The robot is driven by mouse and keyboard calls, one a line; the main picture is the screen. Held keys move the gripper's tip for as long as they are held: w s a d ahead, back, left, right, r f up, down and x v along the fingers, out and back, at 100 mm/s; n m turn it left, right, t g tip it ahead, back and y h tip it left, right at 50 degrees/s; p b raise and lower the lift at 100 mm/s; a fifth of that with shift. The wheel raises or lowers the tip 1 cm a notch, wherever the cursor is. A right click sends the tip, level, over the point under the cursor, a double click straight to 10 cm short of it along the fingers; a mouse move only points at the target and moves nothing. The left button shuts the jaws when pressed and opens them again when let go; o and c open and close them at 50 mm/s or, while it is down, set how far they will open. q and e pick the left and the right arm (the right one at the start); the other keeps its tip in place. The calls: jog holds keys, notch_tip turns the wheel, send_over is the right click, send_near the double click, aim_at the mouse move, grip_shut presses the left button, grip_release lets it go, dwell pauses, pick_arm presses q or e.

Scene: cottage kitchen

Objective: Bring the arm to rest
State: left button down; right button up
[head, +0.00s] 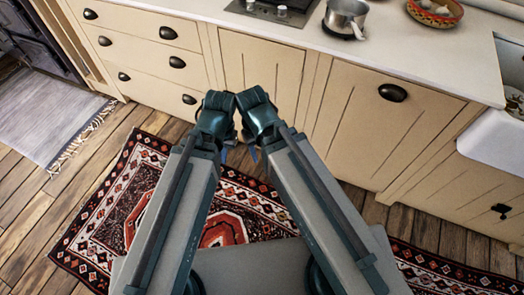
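My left arm comes up from the lower left and my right arm from the lower right. Both reach forward, and their wrists nearly meet in the middle of the head view. My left gripper (226,153) is mostly hidden under its wrist; only a small dark blue bit shows. My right gripper (252,154) is also mostly hidden, with a small blue bit beside the wrist. I cannot see the fingertips of either, nor whether anything is between them.
Cream cabinets with drawers (150,65) run across the front, under a pale worktop (290,35). A steel pot (345,17), a patterned bowl (434,12) and a hob (270,8) are on top. A white sink (495,140) is at right. A patterned rug (95,235) covers the floor.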

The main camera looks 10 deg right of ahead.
notch_tip(320, 180, up, 12)
jog(key=p, duration=1.2)
